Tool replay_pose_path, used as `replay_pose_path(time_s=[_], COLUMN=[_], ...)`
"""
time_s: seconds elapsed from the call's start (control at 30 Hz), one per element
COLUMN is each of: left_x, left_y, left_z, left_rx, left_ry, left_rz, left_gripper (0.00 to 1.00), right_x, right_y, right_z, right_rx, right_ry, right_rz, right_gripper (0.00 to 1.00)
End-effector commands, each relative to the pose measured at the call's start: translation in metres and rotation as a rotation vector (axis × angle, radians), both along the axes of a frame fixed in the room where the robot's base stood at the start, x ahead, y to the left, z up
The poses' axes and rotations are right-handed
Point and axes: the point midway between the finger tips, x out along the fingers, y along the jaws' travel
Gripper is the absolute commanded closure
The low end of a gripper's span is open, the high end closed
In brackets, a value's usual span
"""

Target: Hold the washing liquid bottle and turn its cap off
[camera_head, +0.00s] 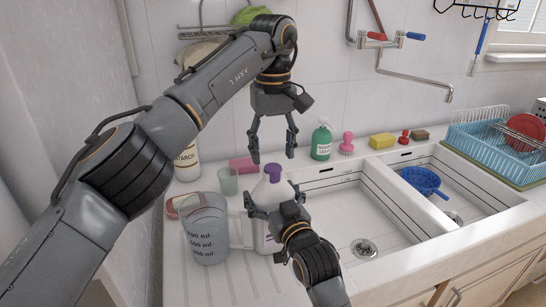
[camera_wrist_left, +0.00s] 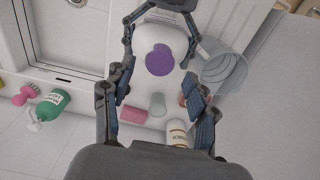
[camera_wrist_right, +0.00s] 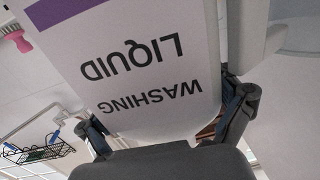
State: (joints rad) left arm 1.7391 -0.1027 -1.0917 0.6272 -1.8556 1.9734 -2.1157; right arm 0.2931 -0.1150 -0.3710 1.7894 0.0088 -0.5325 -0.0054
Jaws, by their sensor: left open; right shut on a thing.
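The white washing liquid bottle (camera_head: 266,192) stands upright on the drainboard left of the sink. Its purple cap (camera_head: 272,172) is on top. The right wrist view shows its label (camera_wrist_right: 140,70) up close. My right gripper (camera_head: 272,208) is shut on the bottle's body from the front. My left gripper (camera_head: 273,152) points down, open and empty, above the cap and apart from it. In the left wrist view the cap (camera_wrist_left: 160,59) lies between and beyond the open fingers (camera_wrist_left: 160,100). The lower part of the bottle is partly hidden by my right arm.
A measuring jug (camera_head: 207,235) stands close left of the bottle. A small cup (camera_head: 228,181), a pink sponge (camera_head: 242,165) and a starch container (camera_head: 187,163) are behind. A green soap bottle (camera_head: 321,143) stands at the back right. The sink (camera_head: 345,215) is open on the right.

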Motion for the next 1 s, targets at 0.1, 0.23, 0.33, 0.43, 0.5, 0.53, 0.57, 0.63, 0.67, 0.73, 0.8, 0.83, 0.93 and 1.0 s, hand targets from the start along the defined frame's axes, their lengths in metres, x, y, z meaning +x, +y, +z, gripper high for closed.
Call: replay_pose_path(time_s=[0.1, 0.23, 0.33, 0.43, 0.5, 0.53, 0.57, 0.63, 0.67, 0.73, 0.8, 0.83, 0.93, 1.0], left_x=[0.0, 0.0, 0.0, 0.0, 0.0, 0.0, 0.0, 0.0, 0.0, 0.0, 0.0, 0.0, 0.0, 0.0], left_y=[0.0, 0.0, 0.0, 0.0, 0.0, 0.0, 0.0, 0.0, 0.0, 0.0, 0.0, 0.0, 0.0, 0.0], left_z=[-0.001, -0.001, -0.001, -0.001, -0.001, -0.001, -0.001, -0.001, -0.001, -0.001, -0.001, -0.001, -0.001, -0.001], left_rx=[0.001, 0.0, 0.0, 0.0, 0.0, 0.0, 0.0, 0.0, 0.0, 0.0, 0.0, 0.0, 0.0, 0.0], left_ry=[0.001, 0.001, 0.001, 0.001, 0.001, 0.001, 0.001, 0.001, 0.001, 0.001, 0.001, 0.001, 0.001, 0.001], left_rz=[0.0, 0.0, 0.0, 0.0, 0.0, 0.001, 0.0, 0.001, 0.001, 0.001, 0.001, 0.001, 0.001, 0.001], left_gripper=[0.43, 0.43, 0.43, 0.43, 0.43, 0.43, 0.43, 0.43, 0.43, 0.43, 0.43, 0.43, 0.43, 0.43], right_x=[0.0, 0.0, 0.0, 0.0, 0.0, 0.0, -0.001, -0.003, -0.006, -0.013, -0.024, -0.03, -0.05, -0.064], right_y=[0.0, 0.0, 0.0, 0.0, 0.0, 0.0, 0.0, -0.002, -0.003, -0.006, -0.011, -0.013, -0.021, -0.027], right_z=[-0.002, -0.002, -0.002, -0.001, -0.001, -0.001, -0.001, -0.001, -0.001, -0.002, -0.002, -0.002, -0.002, -0.002], right_rx=[-0.002, -0.002, -0.002, -0.001, -0.001, -0.001, 0.0, -0.001, -0.001, -0.001, -0.001, -0.001, -0.001, -0.002], right_ry=[0.005, 0.005, 0.004, 0.002, 0.002, 0.002, 0.001, 0.002, 0.002, 0.002, 0.002, 0.002, 0.003, 0.004], right_rz=[0.0, 0.0, 0.0, 0.0, 0.0, 0.0, 0.0, 0.0, 0.0, -0.001, -0.001, 0.0, -0.001, 0.0], right_gripper=[0.97, 0.0, 0.0, 0.0, 0.0, 0.0, 0.0, 0.0, 0.0, 0.0, 0.0, 0.0, 0.0, 0.0])
